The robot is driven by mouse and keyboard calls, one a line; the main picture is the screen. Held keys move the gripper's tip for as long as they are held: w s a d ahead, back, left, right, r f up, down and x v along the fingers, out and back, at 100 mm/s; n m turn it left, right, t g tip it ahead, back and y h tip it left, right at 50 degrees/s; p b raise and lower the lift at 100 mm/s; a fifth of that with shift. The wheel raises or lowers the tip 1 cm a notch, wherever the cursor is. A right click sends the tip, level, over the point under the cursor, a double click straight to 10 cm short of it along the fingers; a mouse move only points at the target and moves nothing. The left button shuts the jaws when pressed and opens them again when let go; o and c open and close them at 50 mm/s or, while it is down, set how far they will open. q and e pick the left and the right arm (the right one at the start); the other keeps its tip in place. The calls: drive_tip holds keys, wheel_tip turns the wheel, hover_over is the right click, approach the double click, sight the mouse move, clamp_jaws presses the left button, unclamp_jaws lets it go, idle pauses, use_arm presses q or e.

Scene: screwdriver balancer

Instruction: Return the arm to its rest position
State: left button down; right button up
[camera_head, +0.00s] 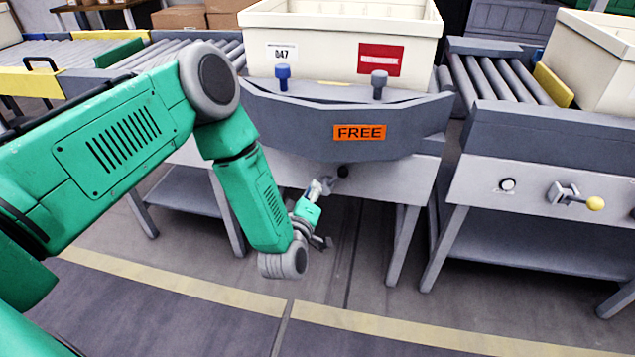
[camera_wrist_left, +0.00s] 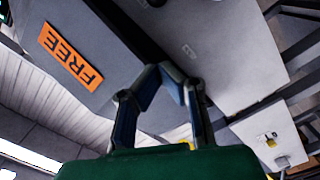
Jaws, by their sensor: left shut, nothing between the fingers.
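My left arm comes in from the left in the head view, bent at the elbow, with its forearm pointing down. My left gripper (camera_head: 325,184) is in front of the pale front panel (camera_head: 385,178) of the middle station, close to a black knob (camera_head: 343,171). In the left wrist view the gripper (camera_wrist_left: 168,75) has its fingers closed together with nothing held. The black knob (camera_wrist_left: 155,2) shows at that view's top edge. The head view does not show clearly whether fingers and knob touch. My right gripper is not in view.
The middle station carries an orange FREE sign (camera_head: 360,132) and a cream bin (camera_head: 340,40). The right station has a yellow-knobbed lever (camera_head: 594,203) and another bin (camera_head: 595,60). Roller conveyors (camera_head: 500,78) stand at both sides. Open floor with yellow lines (camera_head: 400,330) lies in front.

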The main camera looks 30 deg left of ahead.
use_arm(q)
drive_tip(key=s+d+f+m+g+h+p, duration=0.35)
drive_tip(key=s+f+m+g, duration=0.4)
drive_tip(key=s, duration=0.55)
drive_tip(key=s+a+m+g, duration=0.2)
drive_tip(key=s+m+g, duration=0.1)
drive_tip(key=s, duration=0.9)
drive_tip(key=s+a+m+g+p, duration=0.1)
drive_tip(key=s+m+g, duration=0.3)
drive_tip(key=s, duration=0.8)
drive_tip(key=shift+a+r+g, duration=0.2)
drive_tip(key=shift+a+g, duration=0.7)
drive_tip(key=shift+g, duration=0.25)
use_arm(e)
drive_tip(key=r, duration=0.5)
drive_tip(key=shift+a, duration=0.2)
use_arm(q)
drive_tip(key=shift+a, duration=0.1)
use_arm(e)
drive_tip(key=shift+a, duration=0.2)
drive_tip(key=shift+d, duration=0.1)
